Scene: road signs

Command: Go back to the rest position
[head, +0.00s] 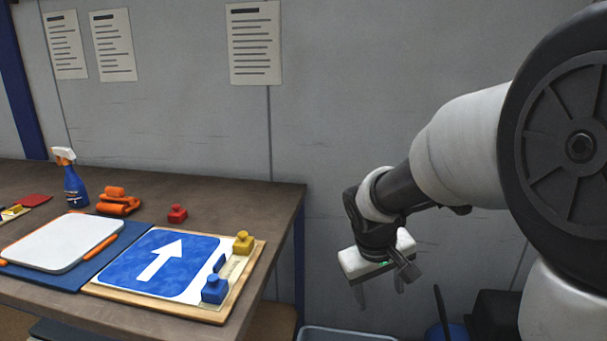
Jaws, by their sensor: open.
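My gripper (374,288) hangs at the end of my arm, to the right of the table and in front of the grey wall. It points downward. Its fingers are apart with nothing between them. It is clear of the table edge and touches nothing that I can see. On the table, a blue sign with a white arrow (160,262) lies on a wooden board (158,300). A yellow block with a knob (243,243) and a blue block with a knob (214,289) stand at the board's right side.
The table (268,205) fills the left side. It bears a white panel (62,241) on a blue mat, a red knobbed block (177,214), an orange tool (118,203) and a spray bottle (75,186). A grey bin (345,334) is low below my gripper.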

